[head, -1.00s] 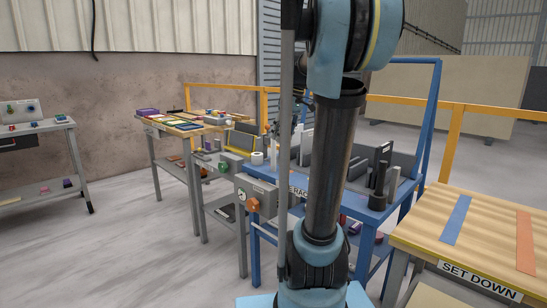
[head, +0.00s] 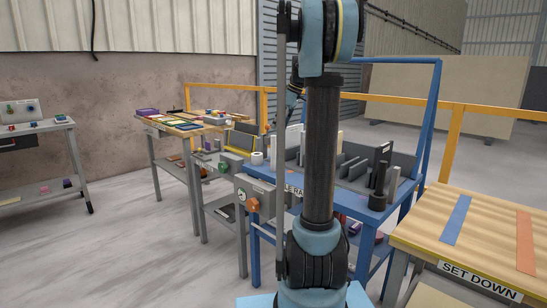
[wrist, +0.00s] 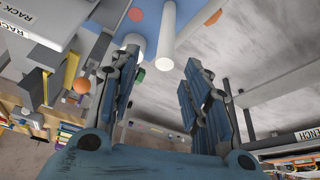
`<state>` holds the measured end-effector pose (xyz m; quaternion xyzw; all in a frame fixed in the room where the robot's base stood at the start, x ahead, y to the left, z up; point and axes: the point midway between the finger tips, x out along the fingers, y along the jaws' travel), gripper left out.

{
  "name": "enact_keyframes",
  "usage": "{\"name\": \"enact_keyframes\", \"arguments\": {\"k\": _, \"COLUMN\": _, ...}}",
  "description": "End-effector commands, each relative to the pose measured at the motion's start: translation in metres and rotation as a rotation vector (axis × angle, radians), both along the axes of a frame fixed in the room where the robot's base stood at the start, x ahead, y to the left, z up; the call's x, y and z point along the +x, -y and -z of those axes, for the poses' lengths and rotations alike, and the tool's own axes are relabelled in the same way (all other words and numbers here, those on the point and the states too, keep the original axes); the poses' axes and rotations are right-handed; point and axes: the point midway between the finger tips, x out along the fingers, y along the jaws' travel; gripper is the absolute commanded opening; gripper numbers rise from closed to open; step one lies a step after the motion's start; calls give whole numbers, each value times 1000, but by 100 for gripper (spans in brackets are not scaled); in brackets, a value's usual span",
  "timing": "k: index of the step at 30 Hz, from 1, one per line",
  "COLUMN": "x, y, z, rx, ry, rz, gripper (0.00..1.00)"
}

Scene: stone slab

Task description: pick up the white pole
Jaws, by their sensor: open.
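The white pole (wrist: 168,38) shows in the wrist view as a slim plain cylinder standing out from a blue surface (wrist: 190,10). It appears in the gap between the fingers of my gripper (wrist: 162,62), nearer the left finger, with bare space around it. My gripper is open and holds nothing. A shorter, wider white cylinder (wrist: 132,42) stands left of the pole, partly behind the left finger. In the head view my gripper (head: 291,108) is small and partly hidden by my arm, above the blue rack table (head: 376,212).
Grey upright plates and dark cylinders (head: 378,190) crowd the rack table. A blue frame post (head: 432,115) rises at its right. A wooden set-down table (head: 480,235) stands at the right. A control box with an orange knob (head: 253,205) is at the front left. Floor at left is clear.

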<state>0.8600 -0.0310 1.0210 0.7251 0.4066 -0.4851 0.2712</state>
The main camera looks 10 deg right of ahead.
Motion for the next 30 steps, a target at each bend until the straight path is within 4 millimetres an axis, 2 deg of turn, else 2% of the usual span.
{"name": "enact_keyframes", "arguments": {"k": 3, "x": 5, "y": -8, "z": 21, "rx": 0, "ry": 1, "rz": -2, "gripper": 43}}
{"name": "enact_keyframes", "arguments": {"k": 9, "x": 10, "y": -18, "z": 49, "rx": 0, "ry": 0, "rz": 0, "gripper": 43}}
{"name": "enact_keyframes", "arguments": {"k": 17, "x": 13, "y": -24, "z": 63, "rx": 0, "ry": 0, "rz": -1, "gripper": 43}}
{"name": "enact_keyframes", "arguments": {"k": 27, "x": 19, "y": -42, "z": 100, "rx": 0, "ry": 0, "rz": -1, "gripper": 43}}
{"name": "enact_keyframes", "arguments": {"k": 30, "x": 20, "y": -44, "z": 106, "rx": 0, "ry": 0, "rz": -1, "gripper": 43}}
